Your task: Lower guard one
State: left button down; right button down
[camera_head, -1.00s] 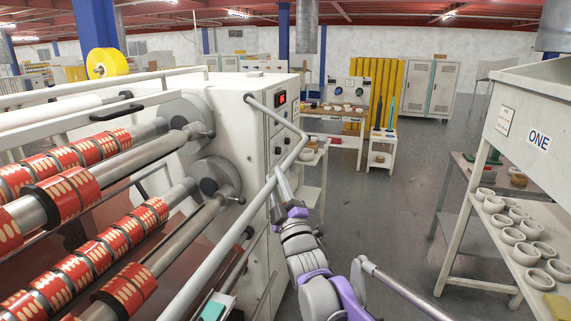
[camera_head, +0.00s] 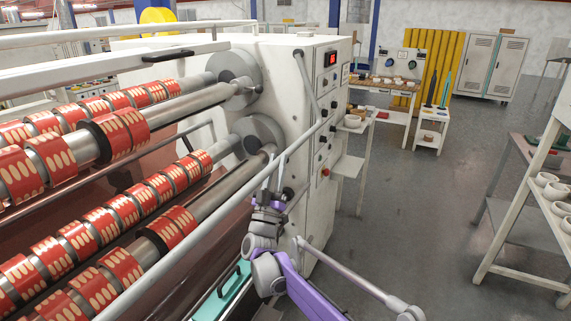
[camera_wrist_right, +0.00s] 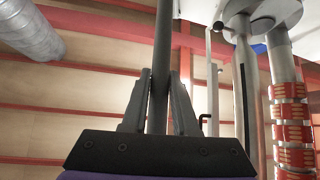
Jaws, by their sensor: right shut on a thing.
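Guard one is a grey tubular bar (camera_head: 312,133) running diagonally along the front of the white winding machine, joined by a short side arm to a pivot on the machine's end panel. The side arm slopes steeply down from the pivot. My right gripper (camera_head: 273,182) is on the bar just below its corner. In the right wrist view, the bar (camera_wrist_right: 163,60) passes between the two fingers of my right gripper (camera_wrist_right: 160,105), which are shut on it. My left gripper is not in view.
The white machine (camera_head: 285,85) carries several rollers with red tape rolls (camera_head: 120,130) left of the bar. A teal-topped surface (camera_head: 225,295) lies below the gripper. The floor (camera_head: 410,220) between is clear.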

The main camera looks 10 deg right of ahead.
jog(key=shift+w+a+r+h, duration=0.1)
jog(key=shift+a+h, duration=0.1)
jog(key=shift+h, duration=0.1)
jog(key=c, duration=1.1)
grip_release()
jog(key=o, duration=0.4)
jog(key=shift+w+a, duration=0.15)
jog(key=b+v, duration=0.1)
jog(key=v, duration=0.6)
jog(key=shift+s+f, duration=0.25)
jog(key=shift+s, duration=0.05)
jog(key=shift+r, duration=0.1)
